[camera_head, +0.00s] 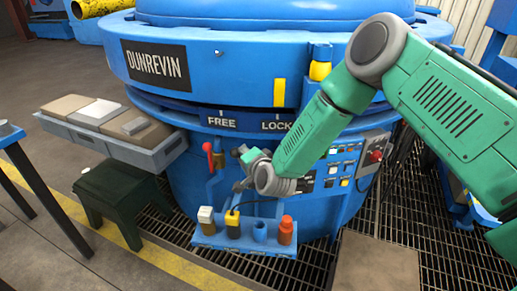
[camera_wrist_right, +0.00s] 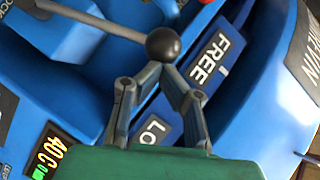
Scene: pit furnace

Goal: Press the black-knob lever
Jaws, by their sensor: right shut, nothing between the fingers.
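The lever's black knob (camera_wrist_right: 163,44) shows in the right wrist view, on a thin grey rod that comes in from the upper left. My right gripper (camera_wrist_right: 160,73) is shut and empty, its fingertips together right at the near side of the knob. I cannot tell whether they touch it. In the head view my right gripper (camera_head: 241,170) is in front of the blue furnace body, just right of a red-handled lever (camera_head: 208,148). The black knob is not clearly seen there, being small or hidden behind the gripper. My left gripper is not in view.
The furnace (camera_head: 190,190) carries FREE and LOCK labels (camera_head: 221,122) above the gripper. A button panel (camera_head: 340,165) stands to its right. A small blue shelf (camera_head: 235,243) with bottle-like items lies below. A tray (camera_head: 140,150) and dark stool (camera_head: 118,190) stand left.

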